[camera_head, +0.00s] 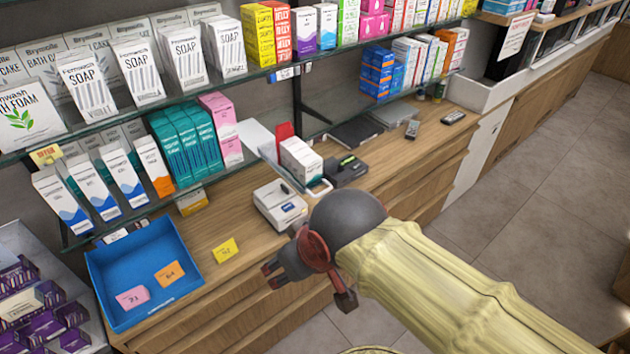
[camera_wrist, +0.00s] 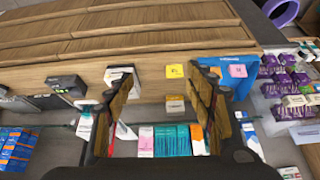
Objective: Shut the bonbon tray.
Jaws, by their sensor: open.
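A pale grey, see-through tray (camera_head: 45,262) with purple packs in several compartments stands at the left edge of the head view, partly cut off. I take it to be the bonbon tray, but no label confirms this. It also shows at the right of the wrist view, where its purple packs (camera_wrist: 285,82) are visible. Whether it slides or has a lid cannot be told. My gripper (camera_head: 275,272) is over the counter's front edge, well to the right of this tray and apart from it. In the wrist view my gripper (camera_wrist: 163,80) has its fingers spread, with nothing between them.
A blue tray (camera_head: 130,250) holding two small cards lies between my gripper and the purple packs. A yellow card (camera_head: 226,250), a white device (camera_head: 280,206) and a black terminal (camera_head: 346,170) are on the wooden counter. Glass shelves with boxes overhang its back. The floor is clear.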

